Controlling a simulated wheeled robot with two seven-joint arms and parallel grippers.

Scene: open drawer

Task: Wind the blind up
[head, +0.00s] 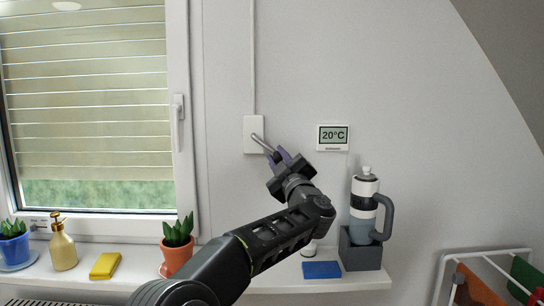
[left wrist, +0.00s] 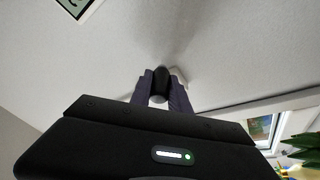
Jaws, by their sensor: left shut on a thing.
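The pale slatted blind (head: 85,90) hangs over most of the window, with a green strip showing below its lower edge. A white winder box (head: 253,123) is on the wall right of the window, with a thin cord or rail above it. A metal crank arm (head: 261,141) slants down and right from the box. My left gripper (head: 281,156) is shut on the dark crank knob (left wrist: 160,84). In the left wrist view, the fingers (left wrist: 161,92) lie on both sides of the knob, and part of the white box shows behind it. My right gripper is in neither view.
A 20°C thermostat (head: 333,137) is on the wall right of the crank.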

